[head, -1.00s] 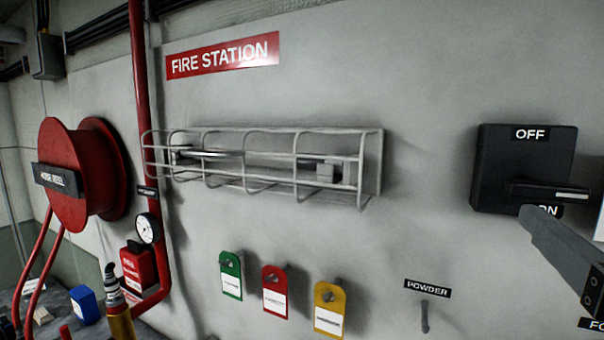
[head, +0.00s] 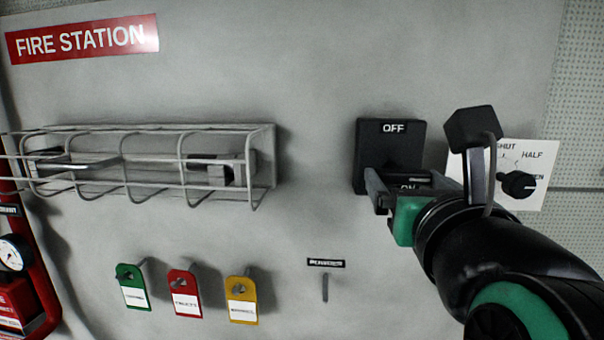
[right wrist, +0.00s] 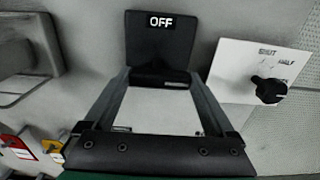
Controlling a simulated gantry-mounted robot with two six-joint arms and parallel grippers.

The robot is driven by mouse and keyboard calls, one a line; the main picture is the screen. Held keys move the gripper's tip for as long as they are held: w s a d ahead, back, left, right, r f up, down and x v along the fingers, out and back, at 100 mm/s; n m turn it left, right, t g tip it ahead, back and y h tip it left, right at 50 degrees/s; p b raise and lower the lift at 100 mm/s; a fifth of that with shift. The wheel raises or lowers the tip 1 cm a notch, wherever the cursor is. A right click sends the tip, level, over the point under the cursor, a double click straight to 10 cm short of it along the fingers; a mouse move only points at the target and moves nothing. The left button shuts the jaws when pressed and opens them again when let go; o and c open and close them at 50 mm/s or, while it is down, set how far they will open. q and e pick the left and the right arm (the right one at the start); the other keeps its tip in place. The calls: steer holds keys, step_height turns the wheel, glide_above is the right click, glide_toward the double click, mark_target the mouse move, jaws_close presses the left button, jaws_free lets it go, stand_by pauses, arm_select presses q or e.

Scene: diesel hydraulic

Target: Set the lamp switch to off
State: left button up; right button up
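The switch is a black wall box (head: 390,140) with OFF at its top and ON low down; it also shows in the right wrist view (right wrist: 160,50). Its dark lever (head: 418,179) lies low on the box, by the ON label, partly hidden by my right gripper. My right gripper (head: 402,186) is at the lower part of the box. In the right wrist view its fingers (right wrist: 158,80) stand apart, below OFF; whether they touch the lever cannot be told. A wire-caged fixture (head: 150,160), perhaps the lamp, is on the wall to the left. My left gripper is out of view.
A white plate with a black SHUT/HALF knob (head: 517,184) is right of the switch, close to my right arm. Green (head: 132,287), red (head: 184,294) and yellow (head: 242,300) tags hang below the cage. A POWDER hook (head: 325,287) is at lower middle.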

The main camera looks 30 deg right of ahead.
steer(key=c, duration=0.6)
steer(key=shift+n, duration=0.3)
steer(key=n, duration=0.3)
steer(key=shift+r, duration=0.1)
steer(key=n, duration=0.5)
steer(key=shift+a+r, duration=0.1)
steer(key=n, duration=0.9)
steer(key=shift+a+r, duration=0.1)
steer(key=shift+a, duration=0.05)
steer(key=shift+n, duration=0.3)
